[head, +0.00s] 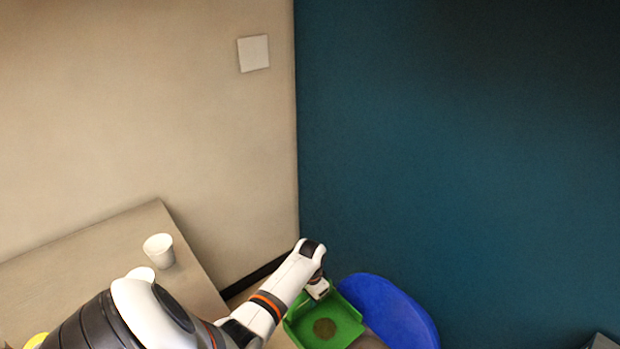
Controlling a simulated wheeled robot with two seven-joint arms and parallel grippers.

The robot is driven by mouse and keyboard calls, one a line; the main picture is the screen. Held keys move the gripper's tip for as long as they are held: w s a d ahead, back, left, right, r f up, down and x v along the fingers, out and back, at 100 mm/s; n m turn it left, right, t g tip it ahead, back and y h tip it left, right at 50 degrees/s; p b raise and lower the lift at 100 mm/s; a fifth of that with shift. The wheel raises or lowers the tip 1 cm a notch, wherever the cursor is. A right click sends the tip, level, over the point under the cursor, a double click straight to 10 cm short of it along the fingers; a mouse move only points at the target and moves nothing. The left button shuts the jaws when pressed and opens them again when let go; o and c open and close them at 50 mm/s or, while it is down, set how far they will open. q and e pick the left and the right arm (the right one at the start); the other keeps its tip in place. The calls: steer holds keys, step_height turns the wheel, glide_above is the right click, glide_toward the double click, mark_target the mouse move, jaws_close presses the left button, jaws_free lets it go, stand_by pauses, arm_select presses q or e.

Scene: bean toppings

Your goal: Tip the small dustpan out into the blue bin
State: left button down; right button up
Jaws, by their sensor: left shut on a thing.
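A small green dustpan (341,330) is at the bottom centre of the head view, with a patch of brown material (324,328) lying in it. My left gripper (318,290) is shut on the dustpan at its back edge; the fingers are mostly hidden. The blue bin (385,305) is just right of and behind the dustpan, partly covered by it. The dustpan looks roughly level, with the brown material still inside. My right gripper is not in view.
A table (130,225) at the left carries a white cup (159,249) and another white item partly hidden by my arm. A yellow thing (36,341) shows at the bottom left. A beige wall and a dark teal wall meet behind the bin.

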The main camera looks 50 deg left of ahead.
arm_select(q)
steer(key=shift+d+r+y+p, duration=0.45)
steer(key=shift+r+y+p, duration=0.15)
steer(key=shift+r, duration=0.1)
steer(key=shift+d+r+t+y+b, duration=0.5)
steer(key=shift+d+r+y+b, duration=1.8)
steer(key=shift+d+y, duration=2.15)
steer(key=s+d+f+y+b, duration=0.1)
steer(key=d+f+y+b, duration=0.4)
steer(key=d+y+b, duration=0.4)
steer(key=shift+s+d+b, duration=0.2)
steer(key=shift+d+b, duration=0.5)
steer(key=shift+b, duration=0.8)
steer(key=shift+r+y, duration=0.1)
steer(key=shift+y, duration=0.25)
